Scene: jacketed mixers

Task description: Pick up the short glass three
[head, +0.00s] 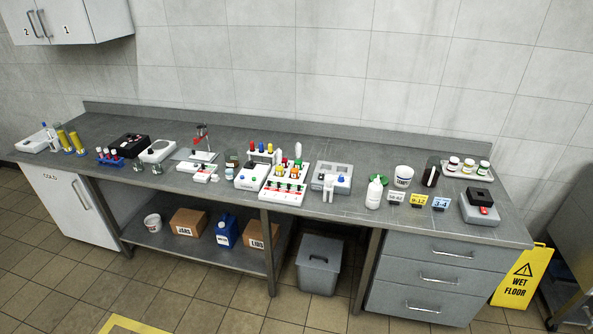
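I cannot tell which item is short glass three; no such label is readable at this size. Two small clear pieces that look like short glass stand left of centre on the long grey bench (330,215), one at the front edge (138,166) and one a little to its right (157,168). A short dark glass beaker (231,158) stands farther right, beside the white racks. A taller dark vessel (432,172) stands at the right. Neither of my grippers is in view.
Racks with coloured caps (283,192), a grey device (332,178), a white bottle (374,193) and number cards (419,200) crowd the bench. A grey bin (318,268) stands below. A yellow wet floor sign (519,275) stands at the right end. The foreground floor is mostly clear.

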